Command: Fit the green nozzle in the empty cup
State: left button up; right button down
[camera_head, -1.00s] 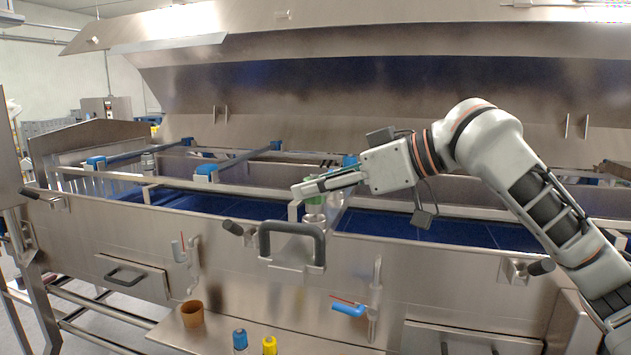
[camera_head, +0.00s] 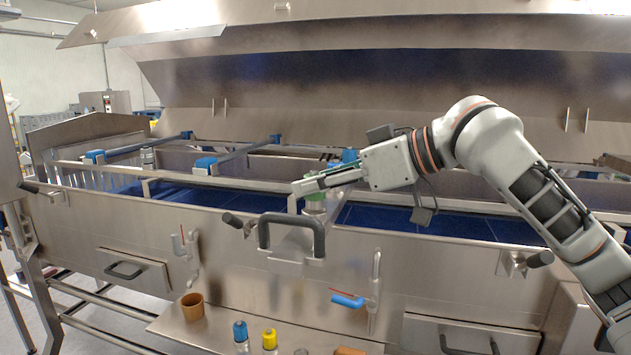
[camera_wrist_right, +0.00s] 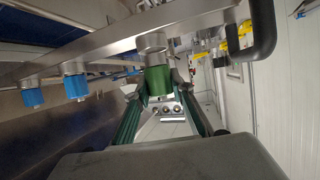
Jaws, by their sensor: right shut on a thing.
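The green nozzle (camera_wrist_right: 157,81) sits between the fingers of my right gripper (camera_wrist_right: 160,92) in the right wrist view. In the head view my right gripper (camera_head: 298,190) is shut on the green nozzle (camera_head: 314,196), above the front wall of the steel tunnel. A grey metal cylinder (camera_wrist_right: 152,42) lines up with the green nozzle; I cannot tell whether they are joined. A brown cup (camera_head: 192,307) stands upright on the low front shelf, apart from the gripper, and looks empty. My left gripper is not in view.
A blue-topped nozzle (camera_head: 205,163) and others stand along the tunnel rails. A black handle (camera_head: 291,224) rises from the front wall below the gripper. A blue-capped piece (camera_head: 240,331) and a yellow-capped piece (camera_head: 269,338) stand on the shelf (camera_head: 215,338).

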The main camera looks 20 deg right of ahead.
jog(key=shift+f, duration=0.95)
jog(key=c, duration=1.7)
grip_release()
jog(key=v, duration=1.2)
